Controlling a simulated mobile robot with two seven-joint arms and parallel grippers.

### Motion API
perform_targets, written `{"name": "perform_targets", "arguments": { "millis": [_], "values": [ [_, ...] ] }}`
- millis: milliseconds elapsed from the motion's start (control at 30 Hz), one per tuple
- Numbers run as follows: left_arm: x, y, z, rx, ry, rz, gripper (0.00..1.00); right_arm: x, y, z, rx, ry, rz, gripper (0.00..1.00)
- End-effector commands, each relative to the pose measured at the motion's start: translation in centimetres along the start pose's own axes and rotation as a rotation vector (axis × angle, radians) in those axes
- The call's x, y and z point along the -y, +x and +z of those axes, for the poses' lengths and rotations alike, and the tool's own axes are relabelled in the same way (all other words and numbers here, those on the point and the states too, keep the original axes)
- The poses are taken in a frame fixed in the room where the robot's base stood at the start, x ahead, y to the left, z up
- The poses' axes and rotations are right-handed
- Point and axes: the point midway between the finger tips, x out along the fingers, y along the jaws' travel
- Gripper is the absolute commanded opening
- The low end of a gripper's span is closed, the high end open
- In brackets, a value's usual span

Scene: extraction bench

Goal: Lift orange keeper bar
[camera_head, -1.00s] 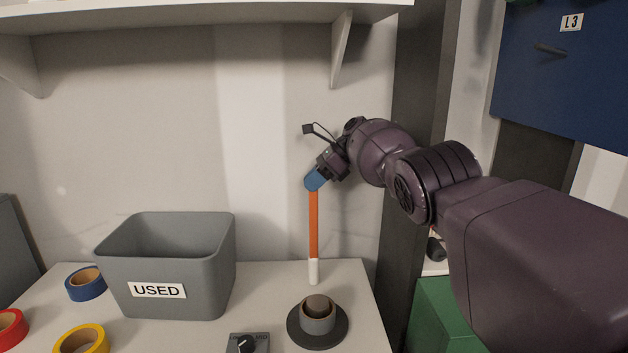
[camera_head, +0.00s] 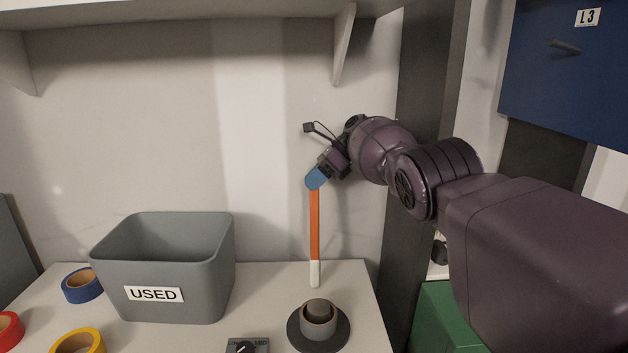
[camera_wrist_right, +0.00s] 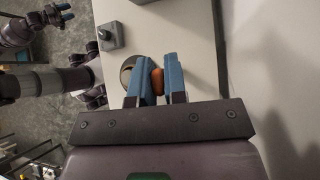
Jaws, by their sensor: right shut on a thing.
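The orange keeper bar (camera_head: 315,225) hangs almost upright, with a white lower end, in the head view. My right gripper (camera_head: 316,179) is shut on its top with blue fingers. In the right wrist view the orange end of the bar (camera_wrist_right: 157,80) shows between the two blue fingers (camera_wrist_right: 159,85). The white end appears against the bench top (camera_head: 270,290), behind the round dark base with a grey ring (camera_head: 317,325). I cannot tell whether it touches the bench.
A grey bin labelled USED (camera_head: 165,260) stands left of the bar. Blue tape (camera_head: 82,286), yellow tape (camera_head: 78,342) and red tape (camera_head: 10,328) lie at the left. A dial box (camera_head: 248,345) is at the front. A shelf bracket (camera_head: 342,45) hangs above the gripper.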

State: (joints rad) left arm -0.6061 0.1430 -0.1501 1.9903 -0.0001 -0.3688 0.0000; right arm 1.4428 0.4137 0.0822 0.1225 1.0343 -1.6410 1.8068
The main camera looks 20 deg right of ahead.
Motion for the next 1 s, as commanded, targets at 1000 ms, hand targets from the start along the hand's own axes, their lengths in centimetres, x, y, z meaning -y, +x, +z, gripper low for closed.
{"name": "perform_targets", "arguments": {
  "millis": [1000],
  "values": [
    [-0.09, 0.41, -0.29, -0.009, 0.0, 0.002, 0.43, 0.37, -0.19, 0.0, 0.0, -0.017, -0.021, 0.38]
  ]
}}
